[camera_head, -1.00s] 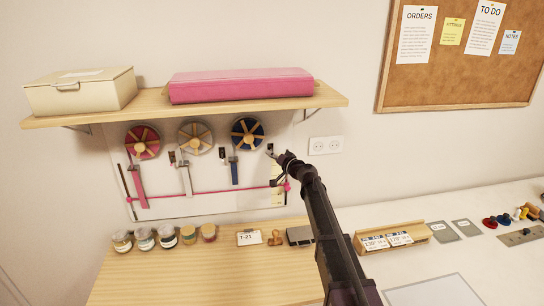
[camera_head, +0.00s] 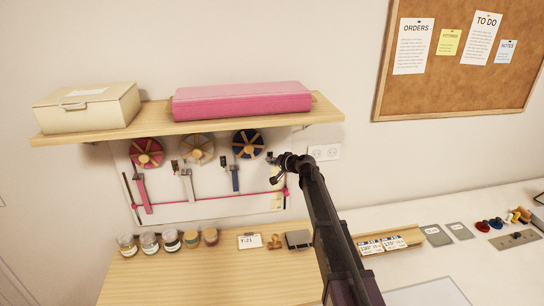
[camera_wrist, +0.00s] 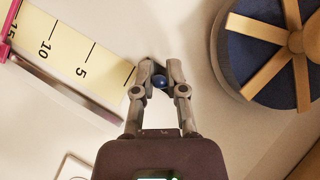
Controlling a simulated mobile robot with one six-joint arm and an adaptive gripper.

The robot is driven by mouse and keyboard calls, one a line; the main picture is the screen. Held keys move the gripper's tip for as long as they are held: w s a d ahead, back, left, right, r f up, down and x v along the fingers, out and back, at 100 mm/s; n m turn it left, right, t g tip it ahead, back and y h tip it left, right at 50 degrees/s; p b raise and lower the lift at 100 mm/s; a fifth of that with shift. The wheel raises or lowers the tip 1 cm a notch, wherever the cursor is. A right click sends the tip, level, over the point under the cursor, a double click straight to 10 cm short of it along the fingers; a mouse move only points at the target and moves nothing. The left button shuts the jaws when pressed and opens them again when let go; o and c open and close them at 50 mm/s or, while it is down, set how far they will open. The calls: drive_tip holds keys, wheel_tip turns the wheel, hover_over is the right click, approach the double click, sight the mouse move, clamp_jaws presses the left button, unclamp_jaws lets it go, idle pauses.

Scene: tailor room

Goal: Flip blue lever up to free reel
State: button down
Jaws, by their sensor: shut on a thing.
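The blue lever's round knob (camera_wrist: 160,82) shows between my fingertips in the wrist view. My gripper (camera_wrist: 160,70) is shut on it. The rest of the lever is mostly hidden by the fingers. The blue reel (camera_wrist: 262,62) with tan spokes is at the upper right of the wrist view, apart from my fingers. In the head view the blue reel (camera_head: 240,137) hangs under the shelf, and my gripper (camera_head: 274,165) is at the wall just right of it. The lever's angle is too small to tell there.
A pink reel (camera_head: 137,148) and a grey reel (camera_head: 190,141) hang to the left. A wooden shelf (camera_head: 160,119) is close above, bearing a cream box (camera_head: 85,112) and a pink bundle (camera_head: 240,103). Several jars stand on the wooden worktop (camera_head: 215,280) below. A ruler strip (camera_wrist: 75,52) is beside my fingers.

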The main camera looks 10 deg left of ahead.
drive_tip(key=g+p, duration=0.1)
drive_tip(key=p, duration=0.1)
drive_tip(key=r+m+g+h+p, duration=0.1)
drive_tip(key=p, duration=0.1)
drive_tip(key=shift+w+r+g+h, duration=0.1)
drive_tip(key=shift+r+g+h, duration=0.1)
drive_tip(key=shift+g+h, duration=0.1)
drive_tip(key=shift+m+g+p, duration=0.4)
drive_tip(key=shift+g+p, duration=0.2)
drive_tip(key=shift+p, duration=0.4)
drive_tip(key=shift+h, duration=0.3)
drive_tip(key=c, duration=0.8)
unclamp_jaws()
drive_tip(key=shift+a, duration=0.1)
drive_tip(key=shift+o, duration=0.2)
drive_tip(key=shift+f, duration=0.1)
